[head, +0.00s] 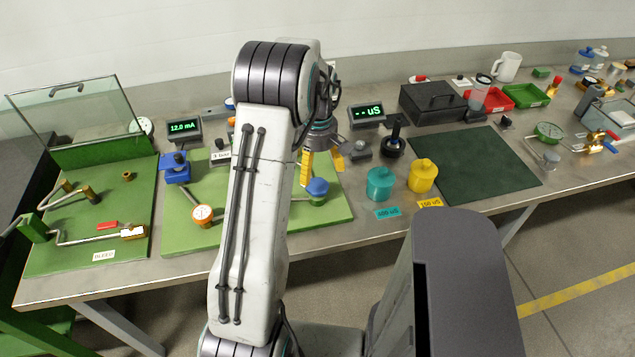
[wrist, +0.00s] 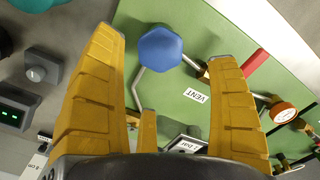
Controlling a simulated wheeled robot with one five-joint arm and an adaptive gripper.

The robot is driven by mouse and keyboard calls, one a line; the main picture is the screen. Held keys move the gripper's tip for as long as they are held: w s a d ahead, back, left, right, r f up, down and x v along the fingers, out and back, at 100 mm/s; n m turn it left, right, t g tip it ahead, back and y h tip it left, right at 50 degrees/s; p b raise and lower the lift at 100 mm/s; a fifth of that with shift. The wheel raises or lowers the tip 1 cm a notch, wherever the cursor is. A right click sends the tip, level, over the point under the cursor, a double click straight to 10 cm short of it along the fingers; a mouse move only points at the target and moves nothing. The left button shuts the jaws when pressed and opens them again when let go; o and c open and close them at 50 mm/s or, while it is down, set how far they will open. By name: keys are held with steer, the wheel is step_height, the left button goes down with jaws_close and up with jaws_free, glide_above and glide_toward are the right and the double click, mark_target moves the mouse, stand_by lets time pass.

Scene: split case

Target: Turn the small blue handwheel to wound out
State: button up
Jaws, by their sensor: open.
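The small blue handwheel (head: 317,187) stands on the right part of a green panel (head: 336,211). It has a faceted rim and also shows in the wrist view (wrist: 160,48), with a bent metal pipe beside it. My gripper (head: 322,163) is open and empty, its yellow fingers pointing down above and just behind the handwheel in the head view. In the wrist view, the handwheel appears between the fingertips of my gripper (wrist: 166,48), with green panel visible on both sides of it. I cannot tell the height gap exactly. No position marking on the wheel is legible.
A VENT label (wrist: 195,95) and a red bar (wrist: 256,66) lie near the wheel. A grey knob box (head: 361,150), a display (head: 367,114), and teal (head: 381,184) and yellow (head: 423,175) weights stand to the right. My arm hides the panel's middle.

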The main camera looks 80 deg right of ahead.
mark_target(317, 184)
steer(key=shift+f+p, duration=0.45)
steer(key=shift+f, duration=2.8)
steer(key=shift+c, duration=0.2)
steer(key=c, duration=1.2)
steer(key=shift+o, duration=0.2)
